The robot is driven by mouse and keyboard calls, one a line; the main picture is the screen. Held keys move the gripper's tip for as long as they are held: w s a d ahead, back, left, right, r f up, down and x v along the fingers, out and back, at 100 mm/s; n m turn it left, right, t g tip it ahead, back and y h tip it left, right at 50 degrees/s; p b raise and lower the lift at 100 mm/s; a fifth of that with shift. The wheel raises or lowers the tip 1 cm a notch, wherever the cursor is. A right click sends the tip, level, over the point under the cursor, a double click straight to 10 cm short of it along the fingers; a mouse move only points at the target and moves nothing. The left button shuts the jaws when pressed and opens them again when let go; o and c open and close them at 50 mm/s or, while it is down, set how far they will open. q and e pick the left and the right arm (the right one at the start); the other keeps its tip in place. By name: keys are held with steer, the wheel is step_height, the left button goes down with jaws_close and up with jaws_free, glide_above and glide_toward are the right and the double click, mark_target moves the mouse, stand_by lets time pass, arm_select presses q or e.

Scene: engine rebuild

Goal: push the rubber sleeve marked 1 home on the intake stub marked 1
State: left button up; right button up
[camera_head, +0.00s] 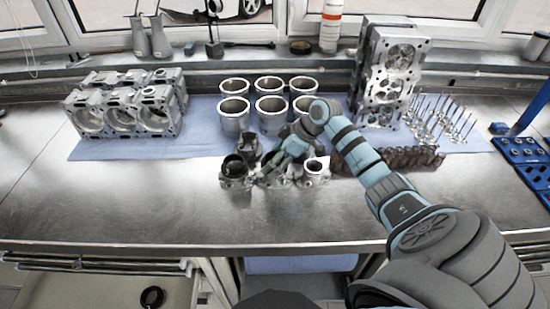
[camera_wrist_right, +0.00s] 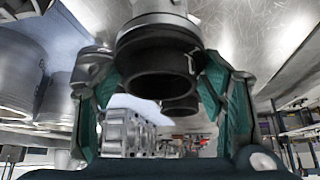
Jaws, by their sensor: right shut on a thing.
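A black rubber sleeve (camera_wrist_right: 160,72) with a clamp band sits between the fingers of my right gripper (camera_wrist_right: 160,100) in the wrist view. The gripper is shut on it. A pale metal tube end (camera_wrist_right: 155,14) lies directly against the sleeve; how far the sleeve goes over it, I cannot tell. In the head view my right gripper (camera_head: 282,155) is over the middle of the cast intake part (camera_head: 270,180) and hides its middle stub. No number marks are legible. My left gripper is not in view.
Several cylinder liners (camera_head: 270,84) stand just behind. An engine block (camera_head: 125,105) is at left, a cylinder head (camera_head: 388,75) and valves (camera_head: 440,118) at right. Brown parts (camera_head: 390,158) lie close to my right arm. The front bench (camera_head: 130,210) is clear. A black ring (camera_head: 152,297) lies in the open drawer.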

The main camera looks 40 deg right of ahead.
steer(key=shift+s+f, duration=0.1)
steer(key=shift+f, duration=0.45)
steer(key=o, duration=1.2)
steer(key=shift+r, duration=0.1)
steer(key=shift+r, duration=0.1)
step_height(320, 180, up, 5)
steer(key=p, duration=0.5)
step_height(320, 180, up, 2)
steer(key=shift+r, duration=0.15)
